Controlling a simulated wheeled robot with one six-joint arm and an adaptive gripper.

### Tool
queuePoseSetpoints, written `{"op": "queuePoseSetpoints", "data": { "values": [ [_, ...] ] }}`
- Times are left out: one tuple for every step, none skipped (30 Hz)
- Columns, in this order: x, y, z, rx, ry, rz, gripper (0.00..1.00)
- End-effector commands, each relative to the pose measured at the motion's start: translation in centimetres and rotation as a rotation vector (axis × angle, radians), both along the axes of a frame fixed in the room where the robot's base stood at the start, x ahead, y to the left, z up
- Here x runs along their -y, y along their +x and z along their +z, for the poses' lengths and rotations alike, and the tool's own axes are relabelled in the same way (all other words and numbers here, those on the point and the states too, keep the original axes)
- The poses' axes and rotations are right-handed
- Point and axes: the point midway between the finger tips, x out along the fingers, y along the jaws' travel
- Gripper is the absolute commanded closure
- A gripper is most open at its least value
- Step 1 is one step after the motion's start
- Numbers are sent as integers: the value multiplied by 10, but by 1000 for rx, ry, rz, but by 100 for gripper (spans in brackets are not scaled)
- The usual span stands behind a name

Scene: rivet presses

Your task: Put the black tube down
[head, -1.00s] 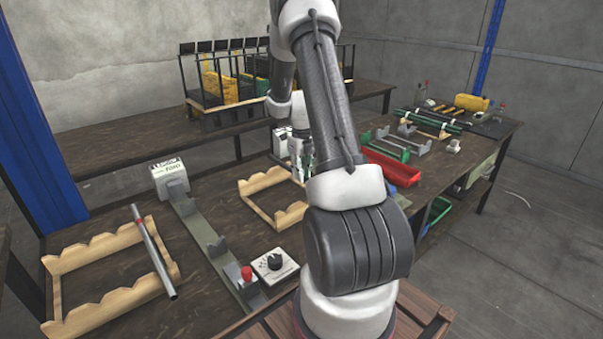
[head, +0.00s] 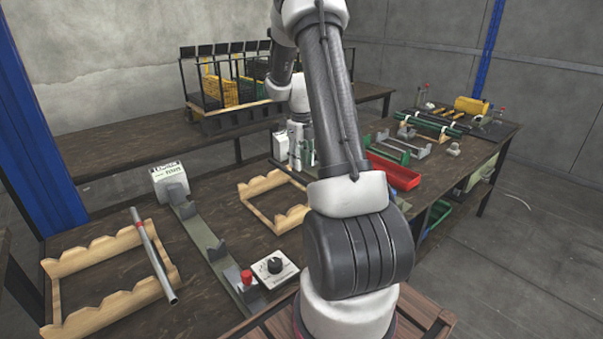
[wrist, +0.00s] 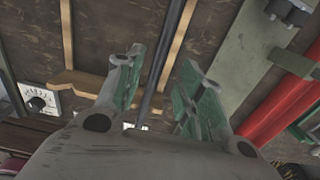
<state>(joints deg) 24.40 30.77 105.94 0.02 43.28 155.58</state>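The black tube (wrist: 171,38) shows in the wrist view as a long dark rod running from the top edge down between my fingers. My gripper (wrist: 162,68) is open, with its green-padded fingers apart and gaps on both sides of the tube. Below is a light wooden rack (wrist: 85,86); the tube runs close beside one of its bars. Whether the tube rests on the rack I cannot tell.
A left wooden rack (head: 92,252) holds a grey tube (head: 155,255) with a red band. Between the racks lie a long green-grey fixture (head: 205,235) and a dial box (head: 275,267). A red bin (head: 393,172) and more fixtures stand right of my arm.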

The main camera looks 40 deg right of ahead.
Motion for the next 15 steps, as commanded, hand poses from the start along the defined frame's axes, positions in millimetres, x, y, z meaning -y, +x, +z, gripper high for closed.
{"op": "queuePoseSetpoints", "data": {
  "values": [
    [0, 0, 12, 3, -1, 0, 62],
    [0, 1, 18, 3, -2, 0, 62],
    [0, 0, 26, 2, -1, 0, 62],
    [0, 1, 31, 3, -1, 0, 62],
    [0, 0, 37, 2, -1, 0, 62],
    [0, 0, 42, 2, -1, 0, 62],
    [0, 0, 45, 1, -1, 0, 62],
    [0, 0, 48, 0, 0, 0, 62],
    [0, 0, 52, 0, 0, 1, 62],
    [-1, 0, 55, 2, -1, 8, 62],
    [-2, -1, 59, 4, -2, 22, 62],
    [-6, -2, 66, 8, -4, 58, 62],
    [-11, -4, 73, 14, -7, 99, 62],
    [-16, -7, 81, 20, -10, 154, 62],
    [-26, -11, 94, 31, -17, 251, 62]
  ]
}}
